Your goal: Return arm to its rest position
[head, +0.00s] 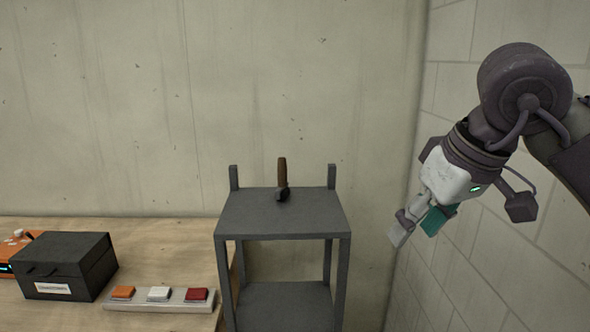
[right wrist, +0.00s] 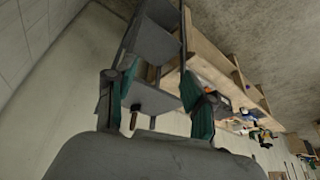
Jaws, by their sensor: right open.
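My right gripper (head: 417,228) hangs at the right of the head view, fingers pointing down and to the left. It is beside the grey shelf stand, apart from it and near the block wall. In the right wrist view its two fingers (right wrist: 155,92) are spread with nothing held between them. My left gripper is in neither view.
A grey shelf stand (head: 250,221) carries a hammer (head: 282,178) with its handle upright. Left of it, a wooden table (head: 150,248) holds a black box (head: 65,264), an orange device (head: 14,249) and a button strip (head: 160,306). A block wall (head: 455,90) bounds the right.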

